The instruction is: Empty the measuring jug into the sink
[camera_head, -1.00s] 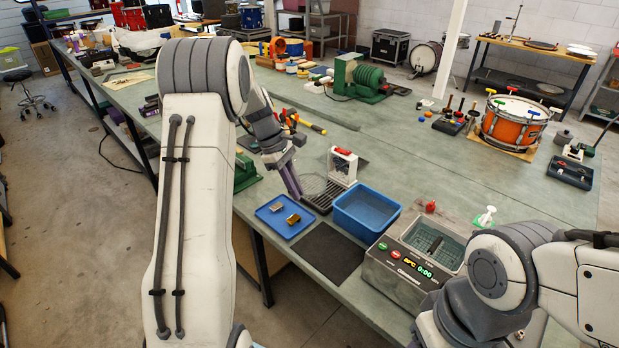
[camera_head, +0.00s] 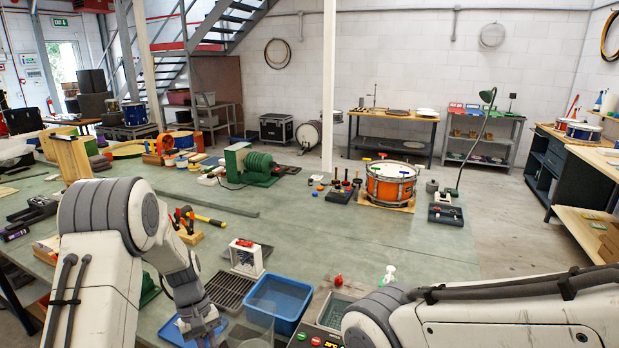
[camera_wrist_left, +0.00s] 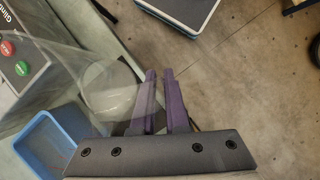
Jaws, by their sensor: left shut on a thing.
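My left gripper (camera_head: 212,338) is low at the front of the bench in the head view, its fingers partly cut off by the lower edge. The clear measuring jug (camera_head: 257,322) shows faintly beside it, in front of the blue basin (camera_head: 262,310). In the left wrist view the purple fingers (camera_wrist_left: 165,105) are shut at the jug's side, and the clear jug (camera_wrist_left: 110,92) lies left of them. The part of the jug between the fingers is hard to make out. Its contents cannot be made out. No plumbed sink is recognisable. My right gripper is out of view.
A blue tray (camera_head: 172,334) lies left of the basin, partly behind my left gripper. A dark drip grid (camera_head: 232,290) and a white-framed device (camera_head: 246,258) stand behind. A bench machine (camera_head: 310,338) with buttons is to the right. The bench's middle is clear.

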